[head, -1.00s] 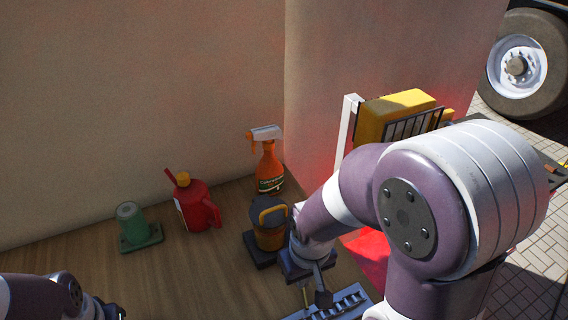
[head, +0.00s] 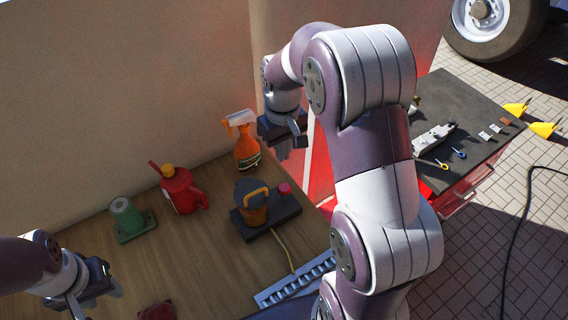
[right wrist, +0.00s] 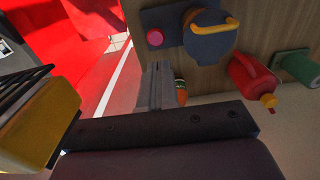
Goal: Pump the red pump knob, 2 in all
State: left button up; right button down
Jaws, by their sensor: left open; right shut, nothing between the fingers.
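The red pump knob (head: 284,188) sits on the right part of a dark base plate (head: 270,222) on the wooden table. It also shows in the right wrist view (right wrist: 155,38). A dark grey container with a yellow handle (head: 251,206) stands beside it on the same plate. My right gripper (head: 286,150) is shut and empty, raised above and behind the knob, apart from it. Its fingers (right wrist: 156,85) point toward the table just below the knob in the right wrist view. My left gripper (head: 100,298) is open and empty at the lower left, far from the knob.
A ridged grey-blue tray (head: 293,283) lies at the front.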

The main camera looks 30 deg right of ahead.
aim_at(284, 187)
pick_arm(q)
jog(key=shift+r, duration=0.2)
pick_arm(e)
jog(key=shift+w+d+r, duration=0.35)
jog(key=shift+w+d, duration=0.1)
jog(key=shift+w, duration=0.05)
pick_arm(q)
jog(key=shift+a, duration=0.1)
pick_arm(e)
notch_tip(284, 187, down, 14)
jog(key=p, duration=0.3)
jog(key=shift+r+p, duration=0.25)
jog(key=shift+p, duration=0.1)
jog(key=shift+f, duration=0.25)
pick_arm(q)
notch_tip(284, 187, up, 4)
jog(key=shift+f, duration=0.1)
